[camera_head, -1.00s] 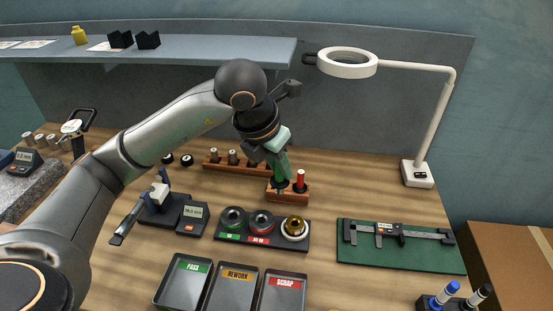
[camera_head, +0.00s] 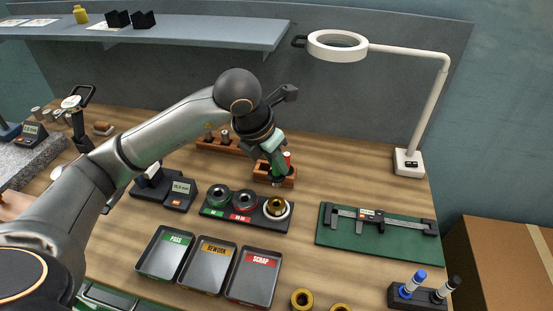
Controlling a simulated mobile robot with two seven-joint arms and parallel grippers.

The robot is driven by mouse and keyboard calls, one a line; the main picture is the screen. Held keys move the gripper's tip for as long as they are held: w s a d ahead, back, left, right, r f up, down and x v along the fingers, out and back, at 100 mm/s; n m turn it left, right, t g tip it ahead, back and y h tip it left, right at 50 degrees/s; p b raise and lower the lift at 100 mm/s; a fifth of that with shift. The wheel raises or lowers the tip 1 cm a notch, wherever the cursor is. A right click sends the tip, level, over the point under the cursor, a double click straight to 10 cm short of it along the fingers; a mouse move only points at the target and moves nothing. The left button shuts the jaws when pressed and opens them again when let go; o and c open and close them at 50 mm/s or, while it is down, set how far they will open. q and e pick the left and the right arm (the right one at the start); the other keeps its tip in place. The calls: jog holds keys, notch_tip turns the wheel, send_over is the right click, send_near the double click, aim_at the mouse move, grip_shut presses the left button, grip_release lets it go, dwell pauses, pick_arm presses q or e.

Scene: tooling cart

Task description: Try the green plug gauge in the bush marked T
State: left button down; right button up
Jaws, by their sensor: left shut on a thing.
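My left gripper (camera_head: 273,149) is shut on the green plug gauge (camera_head: 277,165). The gauge points down, and its dark lower end overlaps the front of the small wooden rack (camera_head: 261,177). It looks clear of its seat, but the gap to the rack is hard to judge. The red plug gauge (camera_head: 287,157) stands in the rack just behind. Two brass bushes, one on the left (camera_head: 301,299) and one on the right (camera_head: 341,308), sit at the bottom edge, the right one cut off. No T mark is readable on either. My right gripper is not in view.
A dark holder (camera_head: 246,222) with several rings lies in front of the rack. Three trays, PASS (camera_head: 152,273), REWORK and SCRAP, stand nearer. A caliper lies on a green mat (camera_head: 335,239) at right. A ring lamp (camera_head: 338,45) overhangs the back.

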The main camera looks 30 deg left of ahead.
aim_at(273, 177)
pick_arm(q)
jog(key=shift+f+b, duration=1.6)
jog(key=shift+f, duration=0.8)
jog(key=shift+f+b, duration=0.5)
jog(key=shift+f+b, duration=0.25)
jog(key=shift+b, duration=0.5)
jog(key=shift+f+b, duration=0.4)
dwell(0.9)
jog(key=shift+s+f, duration=0.15)
jog(key=shift+f, duration=0.05)
dwell(1.3)
jog(key=shift+r, duration=0.85)
dwell(0.7)
